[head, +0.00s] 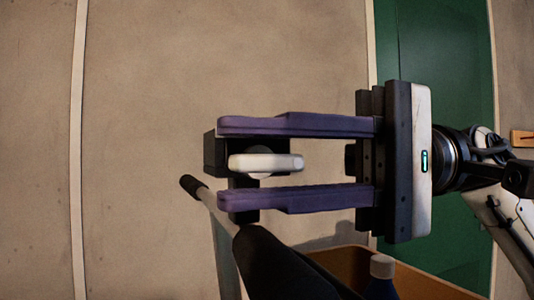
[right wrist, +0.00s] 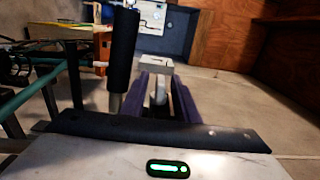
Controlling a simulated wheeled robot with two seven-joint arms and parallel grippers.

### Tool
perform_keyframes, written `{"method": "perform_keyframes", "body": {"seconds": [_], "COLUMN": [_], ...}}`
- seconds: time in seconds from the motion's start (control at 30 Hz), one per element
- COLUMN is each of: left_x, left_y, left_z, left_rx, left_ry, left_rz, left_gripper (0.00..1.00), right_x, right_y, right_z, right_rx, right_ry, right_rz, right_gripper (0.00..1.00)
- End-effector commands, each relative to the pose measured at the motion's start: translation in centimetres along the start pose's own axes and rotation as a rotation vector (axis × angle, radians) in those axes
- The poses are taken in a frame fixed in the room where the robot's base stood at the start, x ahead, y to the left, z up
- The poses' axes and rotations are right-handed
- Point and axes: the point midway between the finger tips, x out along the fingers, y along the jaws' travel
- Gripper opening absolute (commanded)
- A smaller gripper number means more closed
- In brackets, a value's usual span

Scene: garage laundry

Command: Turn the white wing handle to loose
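The white wing handle (head: 270,162) lies lengthwise, running left to right in the head view, on a black clamp block (head: 214,154). My right gripper (head: 225,162) reaches in from the right and is open. Its two purple fingers lie on either side of the handle, with a visible gap to each, and their tips reach past it. In the right wrist view the handle (right wrist: 160,92) shows pale between the fingers. The fingers hide part of the clamp block. My left gripper is not in view.
A black padded bar (head: 280,265) and a pale tube (head: 226,235) lie just below the lower finger. An orange-brown bin (head: 430,286) with a white-capped bottle (head: 382,268) is at the bottom. Bare floor (head: 150,100) is to the left, a green strip (head: 435,50) at upper right.

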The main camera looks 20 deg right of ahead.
Motion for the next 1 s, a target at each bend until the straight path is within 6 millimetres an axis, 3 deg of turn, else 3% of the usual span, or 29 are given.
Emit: {"method": "perform_keyframes", "body": {"seconds": [0.1, 0.3, 0.67, 1.0], "left_x": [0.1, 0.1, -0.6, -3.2], "left_y": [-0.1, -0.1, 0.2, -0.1], "left_z": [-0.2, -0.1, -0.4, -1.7], "left_rx": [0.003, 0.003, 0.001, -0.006], "left_ry": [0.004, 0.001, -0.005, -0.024], "left_rz": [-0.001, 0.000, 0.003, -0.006], "left_gripper": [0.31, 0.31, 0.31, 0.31], "right_x": [0.0, 0.0, 0.0, 0.0], "right_y": [0.0, 0.0, -0.3, -0.9], "right_z": [0.0, 0.0, 0.0, 0.1], "right_rx": [0.000, 0.000, -0.001, -0.003], "right_ry": [0.000, -0.001, -0.002, -0.004], "right_rz": [0.000, 0.000, 0.036, 0.255], "right_gripper": [0.28, 0.00, 0.00, 0.00]}}
